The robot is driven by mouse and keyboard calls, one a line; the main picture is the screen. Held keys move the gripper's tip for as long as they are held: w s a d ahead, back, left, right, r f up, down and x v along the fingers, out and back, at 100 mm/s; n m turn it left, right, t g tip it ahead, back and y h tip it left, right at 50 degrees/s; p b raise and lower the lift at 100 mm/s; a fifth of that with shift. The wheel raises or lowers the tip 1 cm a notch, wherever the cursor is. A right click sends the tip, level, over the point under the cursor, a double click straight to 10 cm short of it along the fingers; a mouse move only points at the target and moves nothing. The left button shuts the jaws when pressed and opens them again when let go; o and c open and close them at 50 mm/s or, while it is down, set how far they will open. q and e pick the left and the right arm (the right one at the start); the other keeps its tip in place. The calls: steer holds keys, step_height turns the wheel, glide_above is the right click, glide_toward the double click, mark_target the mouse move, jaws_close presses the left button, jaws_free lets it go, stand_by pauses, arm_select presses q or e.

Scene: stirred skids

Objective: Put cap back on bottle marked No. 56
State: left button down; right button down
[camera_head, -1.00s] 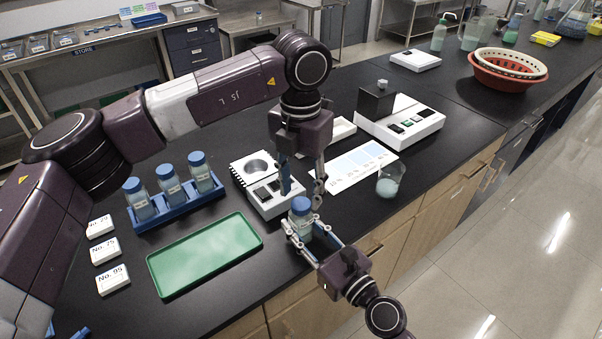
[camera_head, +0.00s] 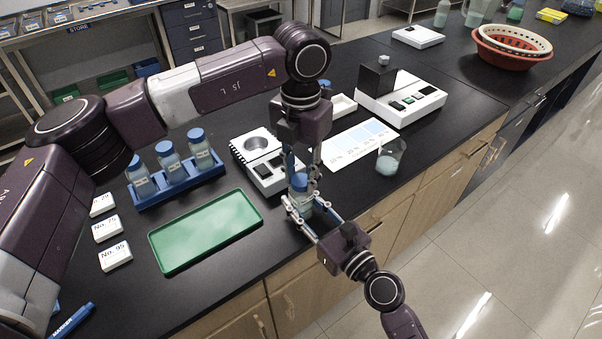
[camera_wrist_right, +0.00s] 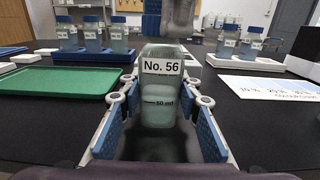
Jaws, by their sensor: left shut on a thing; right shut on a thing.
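The bottle marked No. 56 (camera_wrist_right: 163,95) stands upright between the fingers of my right gripper (camera_head: 318,212), with pale liquid inside. My right gripper is shut on this bottle near the bench's front edge. The blue cap (camera_head: 299,181) is at the top of the bottle. My left gripper (camera_head: 302,172) points down from above, its fingers shut on the cap. Whether the cap is seated or only resting on the neck I cannot tell; the bottle's top is blurred in the right wrist view.
A green tray (camera_head: 163,252) lies left of the bottle. A blue rack (camera_head: 190,188) holds three capped bottles behind it. A balance (camera_head: 268,184) stands just behind my grippers. A beaker (camera_head: 390,160) and a white chart (camera_head: 358,142) lie to the right. White number cards (camera_head: 115,256) sit at left.

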arm_select(q)
steer(key=m, duration=0.8)
steer(key=shift+m, duration=0.4)
steer(key=c, duration=1.4)
jaws_free()
step_height(320, 180, up, 12)
arm_select(e)
steer(key=c, duration=1.3)
jaws_free()
